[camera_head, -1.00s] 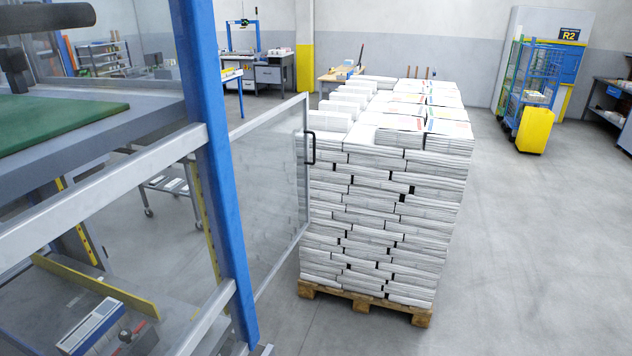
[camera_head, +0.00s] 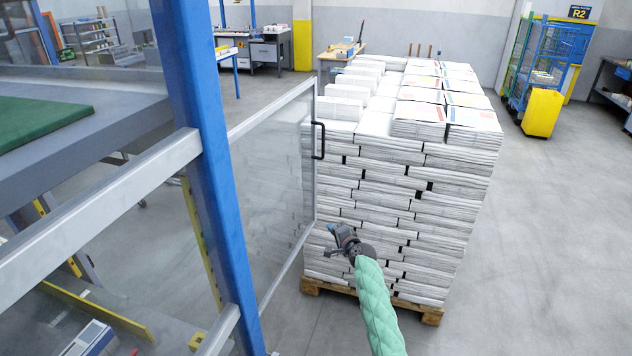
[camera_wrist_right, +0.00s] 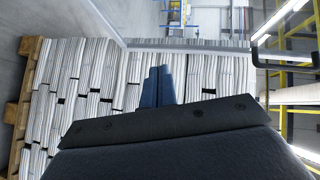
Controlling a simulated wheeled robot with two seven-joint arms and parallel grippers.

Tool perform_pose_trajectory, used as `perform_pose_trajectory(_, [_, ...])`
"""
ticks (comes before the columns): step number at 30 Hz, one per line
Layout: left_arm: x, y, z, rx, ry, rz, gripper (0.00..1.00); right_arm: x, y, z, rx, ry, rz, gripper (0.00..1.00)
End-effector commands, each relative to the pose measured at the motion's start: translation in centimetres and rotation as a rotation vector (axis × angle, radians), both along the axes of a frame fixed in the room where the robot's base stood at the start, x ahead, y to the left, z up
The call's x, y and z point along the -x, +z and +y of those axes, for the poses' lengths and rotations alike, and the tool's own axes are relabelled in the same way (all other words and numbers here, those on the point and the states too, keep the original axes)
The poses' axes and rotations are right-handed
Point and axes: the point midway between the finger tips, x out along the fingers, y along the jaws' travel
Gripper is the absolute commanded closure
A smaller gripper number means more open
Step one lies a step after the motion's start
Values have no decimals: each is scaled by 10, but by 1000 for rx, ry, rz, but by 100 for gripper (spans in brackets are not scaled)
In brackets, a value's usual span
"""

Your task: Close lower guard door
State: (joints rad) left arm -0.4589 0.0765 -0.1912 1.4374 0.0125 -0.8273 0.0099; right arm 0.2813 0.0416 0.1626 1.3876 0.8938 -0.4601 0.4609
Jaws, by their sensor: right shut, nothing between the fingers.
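The lower guard door (camera_head: 270,180) is a clear panel in a grey metal frame with a black handle (camera_head: 319,141). It stands open, swung out from the blue post (camera_head: 205,170) toward the stacked newspapers. My right gripper (camera_head: 335,246), on a green-sleeved arm, is in front of the stack, below the handle and just right of the door's free edge. I cannot tell if it touches the door. In the right wrist view, its blue fingers (camera_wrist_right: 158,88) are together and empty, with the stack behind them. My left gripper is not in view.
A tall pallet load of newspapers (camera_head: 410,190) stands close behind and right of the door on a wooden pallet (camera_head: 432,316). A blue cage cart (camera_head: 535,62) and a yellow box (camera_head: 542,113) stand at the back right. The floor right of the stack is clear.

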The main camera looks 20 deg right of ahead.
Motion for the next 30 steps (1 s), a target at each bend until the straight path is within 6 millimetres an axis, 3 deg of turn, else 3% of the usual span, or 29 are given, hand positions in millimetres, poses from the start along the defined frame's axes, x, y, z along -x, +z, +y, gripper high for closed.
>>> perform_pose_trajectory(1, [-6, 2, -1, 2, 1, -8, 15, -16, 29, -8, -54, -21, -41, 100])
perform_pose_trajectory(3, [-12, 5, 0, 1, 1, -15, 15, -30, 60, -18, -118, -44, -84, 100])
perform_pose_trajectory(6, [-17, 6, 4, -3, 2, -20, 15, -43, 90, -27, -182, -64, -125, 100])
perform_pose_trajectory(9, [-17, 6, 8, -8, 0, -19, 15, -50, 105, -32, -216, -73, -147, 100])
perform_pose_trajectory(14, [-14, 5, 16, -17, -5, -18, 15, -61, 110, -32, -228, -77, -152, 100])
perform_pose_trajectory(21, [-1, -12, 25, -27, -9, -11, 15, -96, 110, -27, -224, -75, -151, 100])
perform_pose_trajectory(30, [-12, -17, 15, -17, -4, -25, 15, -139, 108, -21, -224, -76, -150, 100])
